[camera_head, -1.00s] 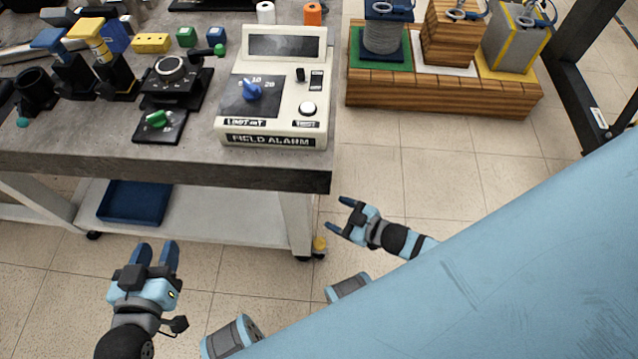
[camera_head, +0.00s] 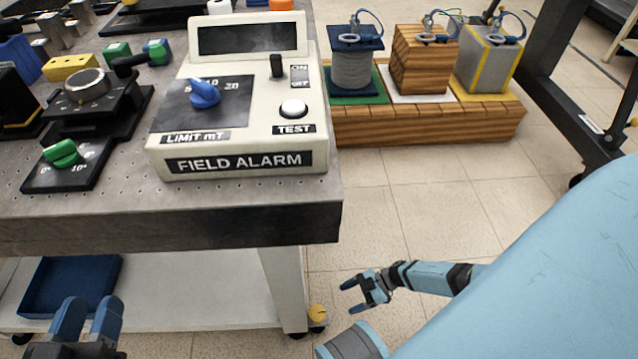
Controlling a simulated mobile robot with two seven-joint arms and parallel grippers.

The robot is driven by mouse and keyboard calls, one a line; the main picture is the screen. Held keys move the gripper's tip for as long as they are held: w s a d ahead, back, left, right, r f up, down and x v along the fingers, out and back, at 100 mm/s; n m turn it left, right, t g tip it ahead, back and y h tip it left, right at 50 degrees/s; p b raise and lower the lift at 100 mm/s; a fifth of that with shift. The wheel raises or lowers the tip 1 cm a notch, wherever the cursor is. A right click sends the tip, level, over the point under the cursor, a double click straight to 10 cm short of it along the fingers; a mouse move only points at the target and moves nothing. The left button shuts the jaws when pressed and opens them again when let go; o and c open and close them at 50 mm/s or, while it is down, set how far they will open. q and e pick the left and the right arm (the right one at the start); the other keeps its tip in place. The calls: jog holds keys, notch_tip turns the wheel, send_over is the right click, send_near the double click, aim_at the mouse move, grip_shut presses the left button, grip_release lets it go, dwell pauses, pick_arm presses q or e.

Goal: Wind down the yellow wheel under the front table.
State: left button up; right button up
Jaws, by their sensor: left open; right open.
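The yellow wheel (camera_head: 317,314) is a small round piece low at the right front leg of the front table (camera_head: 180,228), close to the floor. My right gripper (camera_head: 352,294) is open and empty, just right of the yellow wheel and apart from it. My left gripper (camera_head: 88,312) is open and empty at the bottom left, in front of the table's lower shelf. Its lower part is cut off by the picture edge.
A white field alarm box (camera_head: 240,100) stands on the table's front right corner. A blue tray (camera_head: 70,285) sits on the lower shelf. Open tiled floor (camera_head: 430,215) lies right of the table.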

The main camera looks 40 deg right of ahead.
jog(key=b+x, duration=0.3)
jog(key=x, duration=0.6)
jog(key=shift+w+a+f, duration=0.15)
jog(key=shift+a+f, duration=0.1)
jog(key=shift+f, duration=0.05)
pick_arm(q)
jog(key=w+m, duration=0.1)
jog(key=a+m+t, duration=0.1)
jog(key=shift+w+r+m+h, duration=0.2)
jog(key=shift+w+m+h, duration=0.1)
jog(key=shift+w+h, duration=0.1)
pick_arm(e)
jog(key=shift+w+a+f, duration=0.1)
jog(key=shift+a, duration=0.25)
pick_arm(q)
jog(key=shift+s, duration=0.1)
